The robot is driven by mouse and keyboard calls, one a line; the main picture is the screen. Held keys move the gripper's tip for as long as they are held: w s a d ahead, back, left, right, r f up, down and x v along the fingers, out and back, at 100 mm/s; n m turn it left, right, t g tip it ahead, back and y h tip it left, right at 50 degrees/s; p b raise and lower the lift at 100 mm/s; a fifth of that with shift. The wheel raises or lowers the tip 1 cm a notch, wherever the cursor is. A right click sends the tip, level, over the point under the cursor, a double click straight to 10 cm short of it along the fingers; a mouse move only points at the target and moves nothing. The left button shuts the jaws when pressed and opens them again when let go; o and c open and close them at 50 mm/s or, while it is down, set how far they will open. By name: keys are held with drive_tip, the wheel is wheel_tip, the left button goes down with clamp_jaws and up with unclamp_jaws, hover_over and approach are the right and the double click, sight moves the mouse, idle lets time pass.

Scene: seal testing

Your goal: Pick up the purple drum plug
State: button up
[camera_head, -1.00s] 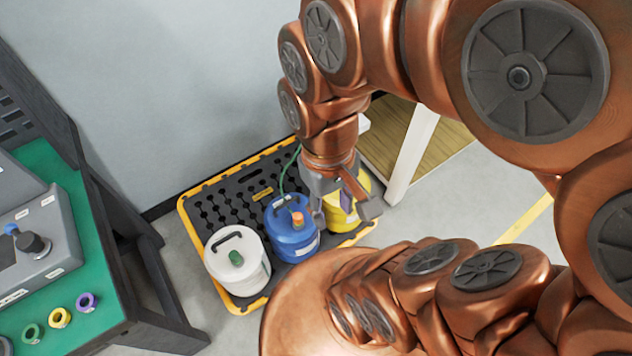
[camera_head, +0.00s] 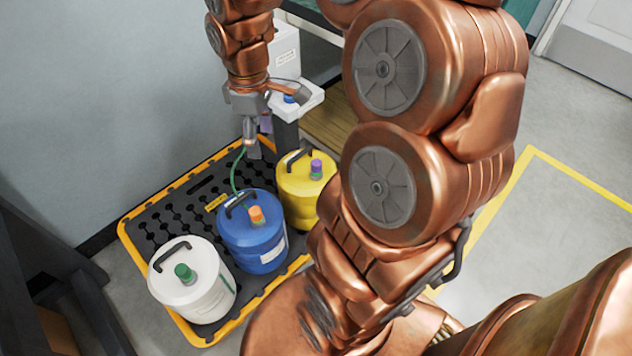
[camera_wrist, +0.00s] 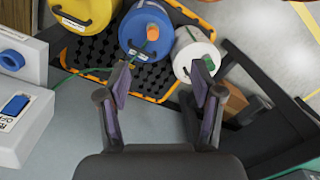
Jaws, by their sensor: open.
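The purple drum plug (camera_head: 316,168) sits upright on top of the yellow drum (camera_head: 296,190). My gripper (camera_head: 280,124) is open and empty, raised in the air above and behind the drums, apart from the plug. In the wrist view my gripper (camera_wrist: 163,76) shows both fingers spread with nothing between them. The yellow drum (camera_wrist: 80,14) shows only in part at the top left of the wrist view, and the purple plug is out of that view.
A blue drum (camera_head: 254,240) with an orange plug (camera_head: 256,214) and a white drum (camera_head: 205,290) with a green plug (camera_head: 184,272) stand beside the yellow one on a black, yellow-edged pallet (camera_head: 146,232). A white device with a blue switch (camera_wrist: 14,105) is at the wrist view's left.

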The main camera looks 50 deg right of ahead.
drive_tip(key=w+d+f+n+b, duration=0.1)
drive_tip(key=w+d+f+b, duration=0.4)
drive_tip(key=d+f+b, duration=0.65)
drive_tip(key=n+b, duration=0.1)
drive_tip(key=b, duration=0.4)
hover_over(316, 162)
drive_tip(key=shift+t, duration=0.3)
drive_tip(key=f, duration=1.2)
drive_tip(key=shift+w+a+f, duration=0.2)
drive_tip(key=shift+a+f, duration=0.05)
drive_tip(key=shift+a, duration=0.05)
drive_tip(key=shift+s+d+f+n, duration=0.1)
drive_tip(key=shift+d+f+n, duration=0.15)
drive_tip(key=shift+f, duration=0.4)
drive_tip(key=shift+s+f+b, duration=0.15)
drive_tip(key=shift+f+b, duration=1.65)
drive_tip(key=shift+f, duration=1.5)
drive_tip(key=shift+d, duration=0.1)
clamp_jaws()
